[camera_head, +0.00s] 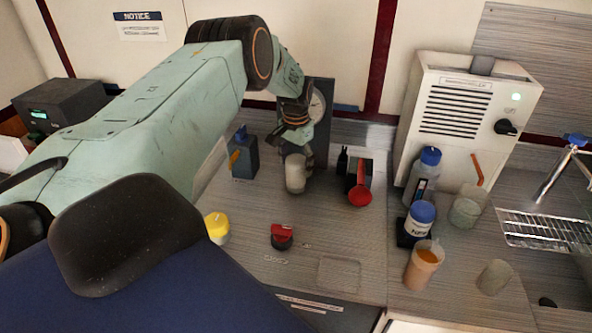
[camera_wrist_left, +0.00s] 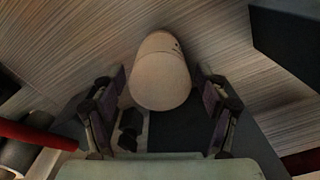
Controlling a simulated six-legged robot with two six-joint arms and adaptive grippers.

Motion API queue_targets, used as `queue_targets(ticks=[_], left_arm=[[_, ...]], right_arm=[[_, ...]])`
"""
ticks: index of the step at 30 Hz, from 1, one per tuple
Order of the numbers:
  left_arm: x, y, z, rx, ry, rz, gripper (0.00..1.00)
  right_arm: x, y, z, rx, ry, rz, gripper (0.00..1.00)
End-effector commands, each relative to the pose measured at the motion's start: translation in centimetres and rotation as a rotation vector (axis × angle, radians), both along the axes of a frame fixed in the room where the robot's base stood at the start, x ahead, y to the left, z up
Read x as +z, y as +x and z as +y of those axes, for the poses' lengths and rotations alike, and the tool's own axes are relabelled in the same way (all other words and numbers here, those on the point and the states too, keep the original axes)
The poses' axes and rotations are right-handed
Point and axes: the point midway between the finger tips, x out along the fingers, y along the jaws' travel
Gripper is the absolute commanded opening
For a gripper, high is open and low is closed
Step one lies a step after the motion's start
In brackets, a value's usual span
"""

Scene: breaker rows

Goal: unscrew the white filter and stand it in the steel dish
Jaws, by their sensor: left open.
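The white filter (camera_head: 295,176) is a pale rounded cylinder below my left gripper (camera_head: 297,151) in the head view. In the left wrist view the filter (camera_wrist_left: 160,72) lies between the two spread fingers of my left gripper (camera_wrist_left: 162,88). Gaps show on both sides of it, so the fingers are open and not closed on it. How the filter is fixed at its far end is hidden. I cannot make out the steel dish for sure; a faint square outline (camera_head: 340,273) lies on the counter's front part. My right gripper is not in view.
A red-handled part (camera_head: 360,190) stands close right of the filter. A yellow-lidded jar (camera_head: 217,227) and a red-topped knob (camera_head: 282,236) are nearer. Bottles and cups (camera_head: 424,265) crowd the right, before a white cabinet (camera_head: 462,115).

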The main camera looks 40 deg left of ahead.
Motion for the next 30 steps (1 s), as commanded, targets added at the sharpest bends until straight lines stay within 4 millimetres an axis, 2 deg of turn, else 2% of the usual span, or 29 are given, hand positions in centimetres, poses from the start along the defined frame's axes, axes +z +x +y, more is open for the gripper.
queue_targets(ticks=[12,30], left_arm=[[-0.3,0.0,0.0,-0.453,0.000,0.000,0.74],[-0.1,0.0,0.0,-1.167,0.000,-0.001,0.74]], right_arm=[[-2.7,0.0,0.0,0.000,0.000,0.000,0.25],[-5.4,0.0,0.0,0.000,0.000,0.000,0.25]])
